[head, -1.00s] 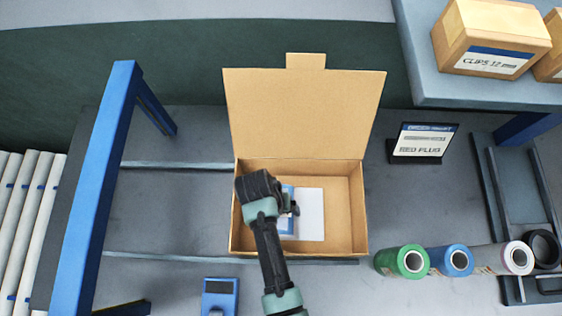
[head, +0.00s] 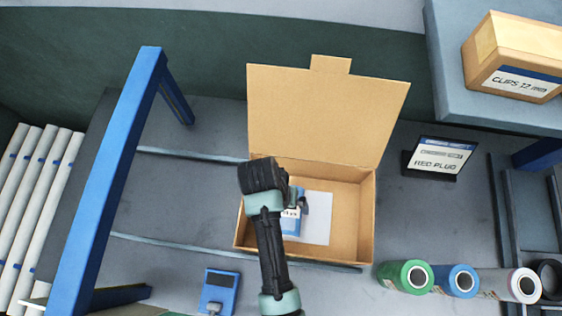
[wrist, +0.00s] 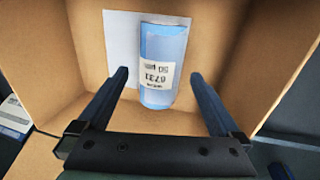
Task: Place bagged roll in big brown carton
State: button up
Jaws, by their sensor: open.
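The big brown carton (head: 368,215) stands open on the bench in the head view, its lid raised at the back. Its cardboard walls also surround the wrist view (wrist: 265,65). The bagged roll (wrist: 162,60), a blue cylinder with a white printed label, lies inside the carton, partly over a white sheet (wrist: 117,40). In the head view only part of the roll (head: 291,222) shows beside my arm. My gripper (wrist: 158,80) is open over the carton, its fingers apart on either side of the roll's near end, with visible gaps to it.
A blue frame post (head: 105,185) rises on the left, and a shelf with a CLIPS box (head: 515,60) overhangs the upper right.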

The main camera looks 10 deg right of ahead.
jog(key=v, duration=0.7)
jog(key=shift+d+r, duration=0.1)
jog(key=shift+r, duration=0.1)
